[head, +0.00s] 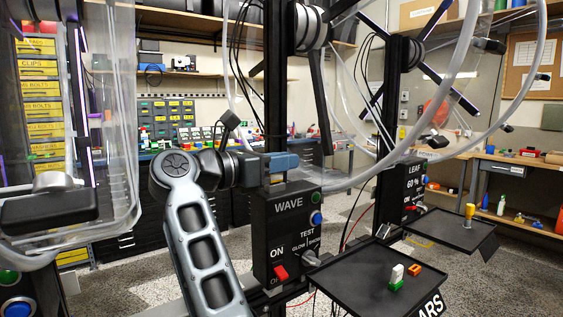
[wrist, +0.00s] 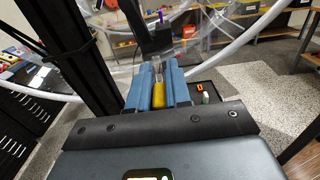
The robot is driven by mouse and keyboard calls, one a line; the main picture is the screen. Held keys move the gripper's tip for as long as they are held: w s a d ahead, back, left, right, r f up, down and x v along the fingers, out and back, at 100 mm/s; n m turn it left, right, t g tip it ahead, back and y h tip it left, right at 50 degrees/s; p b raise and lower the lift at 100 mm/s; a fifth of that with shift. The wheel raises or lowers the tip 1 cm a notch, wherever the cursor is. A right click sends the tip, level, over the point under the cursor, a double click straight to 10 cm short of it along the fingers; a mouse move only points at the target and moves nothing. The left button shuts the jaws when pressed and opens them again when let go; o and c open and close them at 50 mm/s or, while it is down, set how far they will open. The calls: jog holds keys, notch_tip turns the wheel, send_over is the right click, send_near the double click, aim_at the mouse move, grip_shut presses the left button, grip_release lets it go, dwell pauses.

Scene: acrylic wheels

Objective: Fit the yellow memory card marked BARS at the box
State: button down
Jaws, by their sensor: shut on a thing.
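My gripper (head: 284,162) shows in the head view as blue fingers beside the black post, just above the black box marked WAVE (head: 287,240). In the wrist view my gripper (wrist: 158,74) is shut on a yellow piece (wrist: 158,94) with a paler front end. Its mark is not readable, and it is hidden in the head view. A dark upright part (wrist: 150,38) stands beyond the fingertips in the wrist view; I cannot tell whether the piece touches it. A tray (head: 352,276) at the lower right carries a label cut off to "ARS".
The tray holds a white and green piece (head: 397,277) and an orange piece (head: 415,269). Large clear wheel rims (head: 452,75) curve around the posts. Speckled floor is open at lower right.

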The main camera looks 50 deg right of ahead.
jog(key=shift+f, duration=0.1)
jog(key=c, duration=1)
grip_release()
notch_tip(320, 180, up, 3)
jog(key=p, duration=0.3)
jog(key=shift+d+p, duration=0.1)
jog(key=shift+p, duration=0.9)
jog(key=shift+r+p, duration=0.25)
jog(key=shift+p, duration=0.35)
notch_tip(320, 180, up, 4)
jog(key=p, duration=0.6)
